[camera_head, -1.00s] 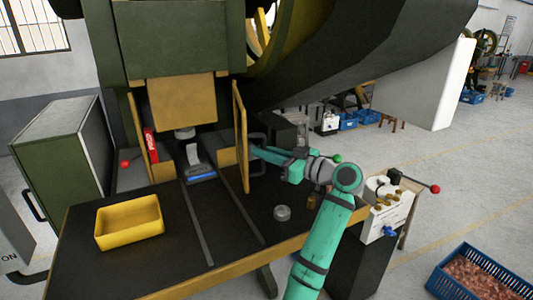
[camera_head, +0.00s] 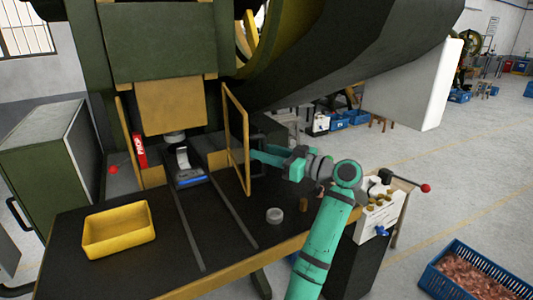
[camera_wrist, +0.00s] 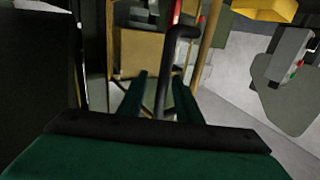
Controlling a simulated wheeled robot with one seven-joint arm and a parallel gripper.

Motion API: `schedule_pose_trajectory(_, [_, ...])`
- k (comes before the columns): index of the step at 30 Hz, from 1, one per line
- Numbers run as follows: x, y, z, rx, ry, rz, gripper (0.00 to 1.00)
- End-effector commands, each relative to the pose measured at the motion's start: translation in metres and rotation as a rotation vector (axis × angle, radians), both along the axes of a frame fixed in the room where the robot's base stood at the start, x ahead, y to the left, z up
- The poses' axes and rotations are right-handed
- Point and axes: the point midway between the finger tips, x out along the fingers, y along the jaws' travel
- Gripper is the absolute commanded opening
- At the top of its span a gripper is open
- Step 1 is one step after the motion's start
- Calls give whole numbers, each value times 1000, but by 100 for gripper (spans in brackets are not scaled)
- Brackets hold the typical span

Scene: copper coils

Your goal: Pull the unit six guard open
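The guard (camera_head: 247,140) is an upright yellow frame at the right side of the press's work area, standing swung partly outward. Its dark bent handle (camera_wrist: 187,33) shows in the wrist view and runs down between my fingers. My gripper (camera_wrist: 161,78) has its two green fingers apart, with the handle between them, nearer the right finger; a gap shows on the left. Whether the right finger touches the handle I cannot tell. In the head view my gripper (camera_head: 257,158) is at the guard's outer side, and its fingertips are small there.
The black worktable (camera_head: 95,275) holds a yellow bin (camera_head: 118,243) at the left and a small round metal piece (camera_head: 275,215). A control box (camera_head: 380,212) with a red-knobbed lever stands at the right. A blue crate of copper coils (camera_head: 435,275) is on the floor.

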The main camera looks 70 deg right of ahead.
Motion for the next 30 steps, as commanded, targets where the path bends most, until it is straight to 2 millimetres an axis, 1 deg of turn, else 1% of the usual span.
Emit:
schedule_pose_trajectory(8, [-7, -1, 0, 0, 0, -6, 31])
schedule_pose_trajectory(11, [-14, 0, 0, -1, 0, -8, 31])
schedule_pose_trajectory(14, [-28, 4, 0, -1, -2, -9, 31])
schedule_pose_trajectory(21, [-71, 16, 0, 0, -1, -9, 31])
schedule_pose_trajectory(24, [-86, 21, 0, -1, -1, -8, 31])
schedule_pose_trajectory(27, [-98, 24, -1, 0, 0, -7, 31])
schedule_pose_trajectory(30, [-105, 26, -1, 0, 0, -6, 31])
